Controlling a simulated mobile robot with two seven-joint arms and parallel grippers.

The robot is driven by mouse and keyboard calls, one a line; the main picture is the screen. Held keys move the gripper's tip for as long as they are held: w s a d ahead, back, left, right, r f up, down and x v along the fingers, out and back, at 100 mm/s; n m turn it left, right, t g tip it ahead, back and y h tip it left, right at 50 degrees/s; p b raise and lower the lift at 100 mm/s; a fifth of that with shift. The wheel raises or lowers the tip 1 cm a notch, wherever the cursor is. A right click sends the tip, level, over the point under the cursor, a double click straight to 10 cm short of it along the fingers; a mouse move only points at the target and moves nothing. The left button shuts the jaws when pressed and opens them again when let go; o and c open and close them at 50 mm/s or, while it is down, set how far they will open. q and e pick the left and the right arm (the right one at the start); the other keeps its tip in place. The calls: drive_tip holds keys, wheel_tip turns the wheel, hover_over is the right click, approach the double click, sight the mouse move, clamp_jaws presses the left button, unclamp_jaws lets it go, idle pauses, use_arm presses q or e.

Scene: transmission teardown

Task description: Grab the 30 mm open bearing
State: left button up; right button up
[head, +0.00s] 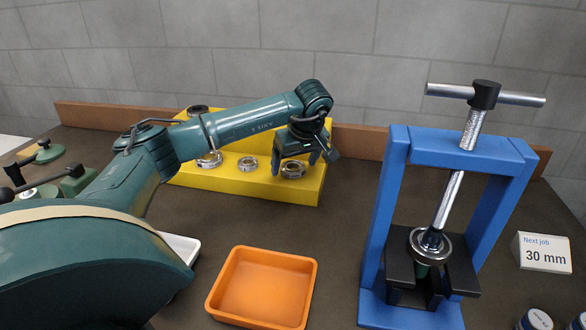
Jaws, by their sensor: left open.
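Several metal ring bearings stand on the yellow stepped rack (245,189) at the back. The lower step holds a left bearing (210,160), a middle bearing (248,164) and a right bearing (292,170). Another dark ring (197,110) is on the upper step, partly behind my arm. I cannot read sizes on them or tell which is the 30 mm open one. My left gripper (296,160) is open, fingers pointing down, just above or in front of the right bearing; contact cannot be made out. My right gripper is out of view.
A blue press (392,195) with a T-handle screw stands at right, a ringed part (430,246) under its screw. An empty orange tray (262,288) is at front centre. A white card (543,253) reads "Next job 30 mm". A white tray (182,247) is partly behind my arm.

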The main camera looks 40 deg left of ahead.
use_arm(q)
drive_tip(key=shift+f, duration=0.2)
drive_tip(key=shift+r, duration=0.1)
drive_tip(key=c, duration=1.2)
